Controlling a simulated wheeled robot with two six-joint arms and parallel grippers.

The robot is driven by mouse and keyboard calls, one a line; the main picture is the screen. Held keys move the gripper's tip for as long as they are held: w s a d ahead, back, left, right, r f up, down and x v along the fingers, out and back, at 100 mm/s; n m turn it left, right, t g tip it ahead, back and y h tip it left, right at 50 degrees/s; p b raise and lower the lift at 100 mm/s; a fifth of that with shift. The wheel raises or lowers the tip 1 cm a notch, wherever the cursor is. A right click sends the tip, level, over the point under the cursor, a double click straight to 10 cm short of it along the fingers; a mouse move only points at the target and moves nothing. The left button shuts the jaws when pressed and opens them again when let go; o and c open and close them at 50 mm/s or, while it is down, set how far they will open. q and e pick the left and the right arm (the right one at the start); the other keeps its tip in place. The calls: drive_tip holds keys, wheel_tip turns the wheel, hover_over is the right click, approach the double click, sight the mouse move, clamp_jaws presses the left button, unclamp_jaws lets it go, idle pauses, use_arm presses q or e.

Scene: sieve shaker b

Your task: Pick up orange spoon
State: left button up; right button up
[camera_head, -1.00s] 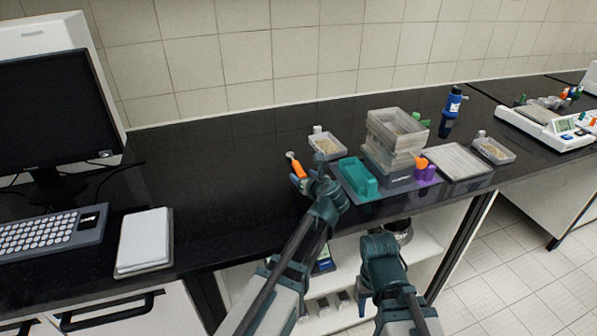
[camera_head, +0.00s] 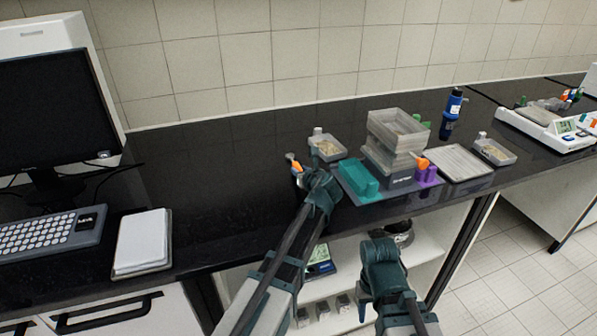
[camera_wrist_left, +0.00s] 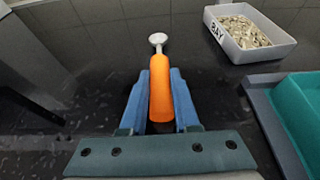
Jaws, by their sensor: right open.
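The orange spoon (camera_wrist_left: 160,98) has an orange handle and a small pale round end. In the left wrist view its handle lies lengthwise between the two blue fingers of my left gripper (camera_wrist_left: 160,85), which are close against it on both sides. In the head view the spoon (camera_head: 296,166) shows only in part past my left gripper (camera_head: 303,176), over the dark bench. I cannot tell whether it touches the bench. My right gripper (camera_head: 378,246) is open, low in front of the bench edge, away from the spoon.
A grey tray of grains (camera_head: 327,148) stands behind the spoon. To its right are a teal block (camera_head: 358,178), a sieve stack (camera_head: 393,140), purple cups (camera_head: 427,175) and a blue bottle (camera_head: 452,108).

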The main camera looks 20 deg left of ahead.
use_arm(q)
clamp_jaws()
